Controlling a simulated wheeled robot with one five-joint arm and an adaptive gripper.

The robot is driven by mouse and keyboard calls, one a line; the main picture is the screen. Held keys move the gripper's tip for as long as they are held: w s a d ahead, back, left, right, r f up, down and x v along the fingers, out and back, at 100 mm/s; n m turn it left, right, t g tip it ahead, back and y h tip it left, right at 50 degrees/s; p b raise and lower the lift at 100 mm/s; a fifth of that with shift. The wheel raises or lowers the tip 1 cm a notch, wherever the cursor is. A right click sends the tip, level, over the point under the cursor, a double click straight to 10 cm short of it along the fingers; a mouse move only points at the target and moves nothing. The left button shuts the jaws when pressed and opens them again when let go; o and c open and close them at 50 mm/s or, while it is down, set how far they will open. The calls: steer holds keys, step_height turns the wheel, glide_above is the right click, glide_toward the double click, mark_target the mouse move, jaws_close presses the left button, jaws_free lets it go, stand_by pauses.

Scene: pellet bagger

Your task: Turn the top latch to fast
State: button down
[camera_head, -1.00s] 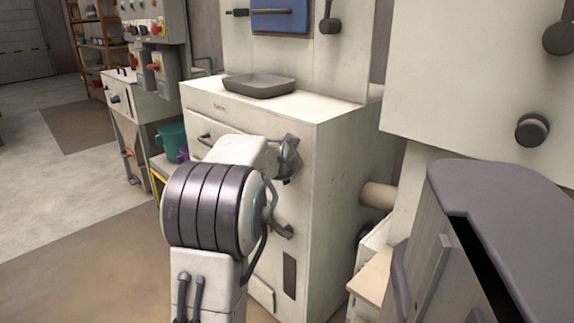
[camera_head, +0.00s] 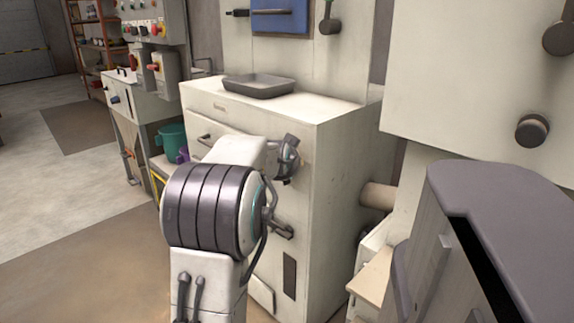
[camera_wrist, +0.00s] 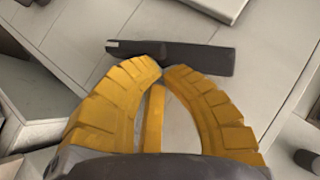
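In the wrist view a dark grey latch bar (camera_wrist: 205,58) lies across a pale panel, just beyond my gripper (camera_wrist: 162,70). The two yellow fingers curve in and their tips nearly meet at the bar's near edge. I cannot tell whether they touch it; no part of it clearly shows between them. In the head view my arm reaches the front of the white cabinet (camera_head: 340,165). My wrist and the upper front fittings overlap there, so the top latch's angle is unclear. A lower grey handle (camera_head: 283,231) shows below, beside my arm.
A grey tray (camera_head: 258,86) stands on the cabinet top. A pipe (camera_head: 377,195) sticks out at the cabinet's right side. A dark-topped machine (camera_head: 500,195) stands close at the right. A green bucket (camera_head: 172,140) stands left of the cabinet. Open floor lies at the left.

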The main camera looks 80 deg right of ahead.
steer(key=shift+r, duration=0.2)
steer(key=shift+r+p, duration=0.6)
steer(key=shift+r, duration=0.05)
